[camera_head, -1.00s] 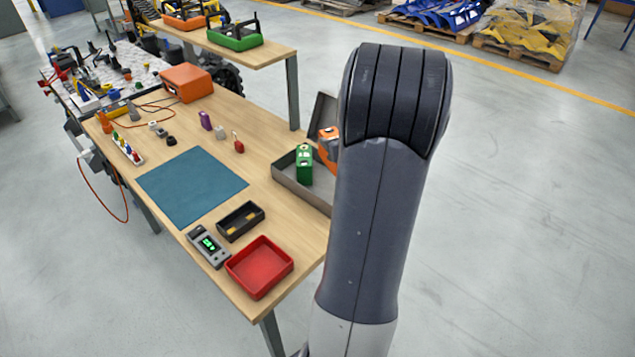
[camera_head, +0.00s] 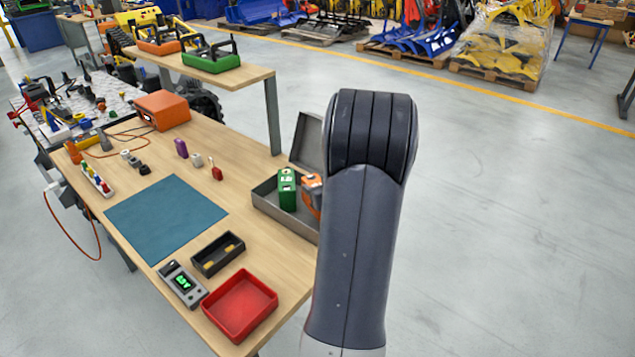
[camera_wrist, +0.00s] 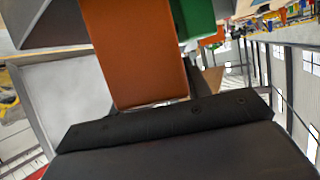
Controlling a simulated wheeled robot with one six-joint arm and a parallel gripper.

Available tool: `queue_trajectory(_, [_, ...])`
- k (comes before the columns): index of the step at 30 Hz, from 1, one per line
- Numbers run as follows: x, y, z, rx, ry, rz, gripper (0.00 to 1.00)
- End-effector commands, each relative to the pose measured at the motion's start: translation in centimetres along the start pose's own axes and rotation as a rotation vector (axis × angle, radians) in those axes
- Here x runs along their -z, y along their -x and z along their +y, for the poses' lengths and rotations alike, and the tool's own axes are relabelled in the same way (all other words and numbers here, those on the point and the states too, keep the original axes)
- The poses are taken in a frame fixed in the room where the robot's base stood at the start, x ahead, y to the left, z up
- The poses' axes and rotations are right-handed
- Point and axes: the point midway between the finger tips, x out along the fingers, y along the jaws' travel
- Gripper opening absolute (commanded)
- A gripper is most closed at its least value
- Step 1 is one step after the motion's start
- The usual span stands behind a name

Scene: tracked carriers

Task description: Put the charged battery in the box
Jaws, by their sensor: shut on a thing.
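The grey box (camera_head: 264,208) stands open at the table's right edge, its lid (camera_head: 307,142) raised behind it. A green battery (camera_head: 287,190) stands upright inside it. An orange battery (camera_head: 312,194) is at the box's right end, partly hidden by my arm; I cannot tell if it touches the floor of the box. In the wrist view my gripper (camera_wrist: 160,112) is shut on the orange battery (camera_wrist: 135,50), with the green battery (camera_wrist: 196,18) close beside it. The head view hides my gripper behind my arm. A tester (camera_head: 182,284) with a lit green display lies on the table.
A red tray (camera_head: 240,304) and a black holder (camera_head: 218,253) sit near the front table edge. A blue mat (camera_head: 165,218) lies mid-table. Small purple, white and red items stand behind it. A raised shelf (camera_head: 258,78) is behind the box.

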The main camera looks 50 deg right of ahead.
Motion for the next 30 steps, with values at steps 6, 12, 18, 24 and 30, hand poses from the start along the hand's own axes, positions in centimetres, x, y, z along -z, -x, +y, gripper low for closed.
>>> queue_trajectory(6, [-2.3,-1.0,0.0,0.001,0.0,0.003,0.0])
queue_trajectory(12, [-3.1,-1.4,0.0,-0.001,0.002,0.006,0.0])
queue_trajectory(18, [-3.0,-1.4,0.0,-0.001,0.002,0.006,0.0])
queue_trajectory(24, [-3.6,-1.5,0.0,0.0,0.0,-0.001,0.49])
queue_trajectory(30, [-3.6,-1.5,0.0,0.0,0.0,-0.001,0.66])
